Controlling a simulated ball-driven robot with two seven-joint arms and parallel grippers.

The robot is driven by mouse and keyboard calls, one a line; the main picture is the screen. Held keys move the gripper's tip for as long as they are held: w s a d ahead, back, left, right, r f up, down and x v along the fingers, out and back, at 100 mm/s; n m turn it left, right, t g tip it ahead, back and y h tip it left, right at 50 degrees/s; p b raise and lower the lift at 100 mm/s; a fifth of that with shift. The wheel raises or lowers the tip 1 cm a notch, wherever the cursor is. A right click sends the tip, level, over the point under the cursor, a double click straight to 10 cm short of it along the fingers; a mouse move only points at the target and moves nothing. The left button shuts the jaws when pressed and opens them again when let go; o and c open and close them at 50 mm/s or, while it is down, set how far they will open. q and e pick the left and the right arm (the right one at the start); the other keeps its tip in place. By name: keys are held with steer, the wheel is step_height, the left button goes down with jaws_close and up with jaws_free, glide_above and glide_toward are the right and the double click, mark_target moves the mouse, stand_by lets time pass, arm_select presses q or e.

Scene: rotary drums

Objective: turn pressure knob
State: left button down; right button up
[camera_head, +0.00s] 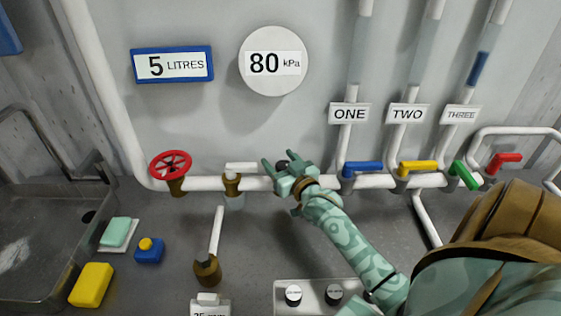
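A round white gauge (273,62) on the wall reads 80 kPa. My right gripper (279,163) is at the white horizontal pipe (205,182), below the gauge, with its fingers spread apart. A small dark part (283,165) shows between the fingers; I cannot tell if it is a knob or if the fingers touch it. My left gripper is not in view.
A red handwheel (171,164) and a white-handled valve (241,167) are left of the gripper. Blue (362,168), yellow (418,167), green (464,175) and red (504,161) levers are to its right. A sink (40,230) is at the left.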

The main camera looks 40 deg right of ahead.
steer(key=c, duration=0.8)
steer(key=shift+r+n+y, duration=0.15)
steer(key=shift+n+y, duration=0.25)
steer(key=n+y, duration=0.1)
steer(key=y, duration=0.1)
steer(key=shift+y, duration=0.3)
steer(key=shift+a+n+y+b, duration=0.15)
steer(key=shift+n+y+b, duration=0.15)
steer(key=shift+n+y, duration=0.45)
steer(key=shift+a+n+y+b, duration=0.2)
steer(key=shift+n+y, duration=0.35)
steer(key=shift+y, duration=0.4)
steer(key=o, duration=1)
steer(key=shift+c, duration=0.2)
